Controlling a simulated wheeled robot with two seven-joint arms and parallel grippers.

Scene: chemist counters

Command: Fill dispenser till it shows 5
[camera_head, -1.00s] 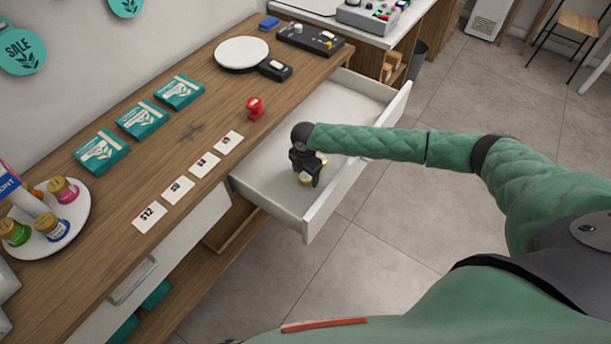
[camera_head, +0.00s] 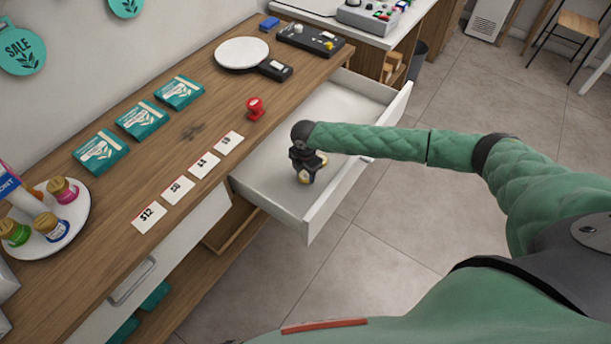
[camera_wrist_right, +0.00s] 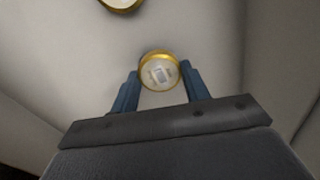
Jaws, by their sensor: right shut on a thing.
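My right gripper (camera_head: 305,172) is inside the open white drawer (camera_head: 264,184), pointing down. In the right wrist view its two blue-grey fingers are shut on a round gold-rimmed piece (camera_wrist_right: 158,71) with a pale face and a small mark. A second gold-rimmed piece (camera_wrist_right: 122,3) lies apart from it, cut off at the top edge of that view. In the head view the gold pieces are partly hidden by the gripper. I cannot tell which object is the dispenser, and no reading of 5 is legible. My left gripper is not in view.
Drawer walls surround my right gripper. On the wooden counter are a red stamp-like object (camera_head: 256,108), several price cards (camera_head: 149,217), teal boxes (camera_head: 141,120), a white round plate (camera_head: 241,53) with a dark unit, and a round stand (camera_head: 77,236) with small jars.

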